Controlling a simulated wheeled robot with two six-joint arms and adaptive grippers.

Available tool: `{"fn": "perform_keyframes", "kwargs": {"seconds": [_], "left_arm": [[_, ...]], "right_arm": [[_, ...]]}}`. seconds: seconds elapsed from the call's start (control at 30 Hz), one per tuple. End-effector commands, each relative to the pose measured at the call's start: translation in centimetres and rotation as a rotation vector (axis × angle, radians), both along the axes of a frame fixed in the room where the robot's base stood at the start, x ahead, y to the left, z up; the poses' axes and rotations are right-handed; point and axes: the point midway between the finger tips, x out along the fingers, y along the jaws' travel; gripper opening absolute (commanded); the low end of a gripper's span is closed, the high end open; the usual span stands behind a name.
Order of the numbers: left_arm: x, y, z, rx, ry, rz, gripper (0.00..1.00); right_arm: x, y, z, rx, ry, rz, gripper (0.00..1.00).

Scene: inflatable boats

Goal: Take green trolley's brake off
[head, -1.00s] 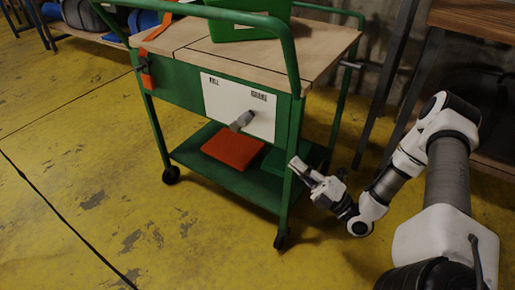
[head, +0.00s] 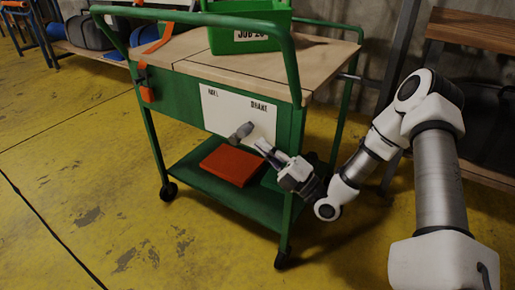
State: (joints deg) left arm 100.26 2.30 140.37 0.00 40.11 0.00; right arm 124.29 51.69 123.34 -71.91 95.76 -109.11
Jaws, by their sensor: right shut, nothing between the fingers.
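The green trolley (head: 292,135) stands in the middle of the head view, with a wooden top and a lower green shelf. A white panel (head: 222,108) on its near side carries two labels; the right one reads "BRAKE", the left one is too blurred to be sure of. A grey lever (head: 241,131) sticks out from the panel, below and between the labels, nearer the right one. My right gripper (head: 262,147) is shut and empty, its tips just right of and below the lever; I cannot tell whether they touch it. My left gripper is out of view.
A green bin (head: 250,38) stands on the trolley top. An orange-red item (head: 229,165) lies on the lower shelf. Orange straps hang at the trolley's left end. A wooden shelf unit (head: 478,30) is at the right. The yellow floor (head: 90,200) at the left is clear.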

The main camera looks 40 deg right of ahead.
Motion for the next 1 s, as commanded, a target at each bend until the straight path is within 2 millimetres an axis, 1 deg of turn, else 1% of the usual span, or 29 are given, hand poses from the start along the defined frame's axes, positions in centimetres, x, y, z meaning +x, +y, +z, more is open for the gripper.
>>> {"fn": "perform_keyframes", "kwargs": {"seconds": [0.03, 0.1, 0.2, 0.57, 0.67, 0.8, 0.9, 1.0], "left_arm": [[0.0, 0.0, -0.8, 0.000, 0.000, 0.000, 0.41], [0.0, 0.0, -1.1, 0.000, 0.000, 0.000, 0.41], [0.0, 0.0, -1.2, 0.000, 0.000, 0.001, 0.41], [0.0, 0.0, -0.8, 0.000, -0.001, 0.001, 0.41], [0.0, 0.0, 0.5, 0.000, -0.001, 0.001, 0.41], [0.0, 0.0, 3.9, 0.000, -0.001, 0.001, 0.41], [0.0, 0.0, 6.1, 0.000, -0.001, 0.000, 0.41], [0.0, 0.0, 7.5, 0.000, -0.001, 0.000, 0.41]], "right_arm": [[0.6, 0.4, 0.0, -0.003, -0.004, 0.002, 0.00], [1.3, 0.6, 0.5, -0.003, -0.001, 0.002, 0.00], [1.8, 0.8, 0.9, -0.001, -0.001, 0.000, 0.00], [1.9, 0.8, 1.2, -0.002, 0.004, -0.001, 0.00], [2.0, 0.8, 1.9, -0.012, 0.027, -0.001, 0.00], [2.3, 0.9, 2.9, -0.042, 0.100, -0.001, 0.00], [2.4, 1.0, 3.2, -0.067, 0.161, -0.002, 0.00], [2.5, 1.0, 3.0, -0.086, 0.210, -0.002, 0.00]]}}
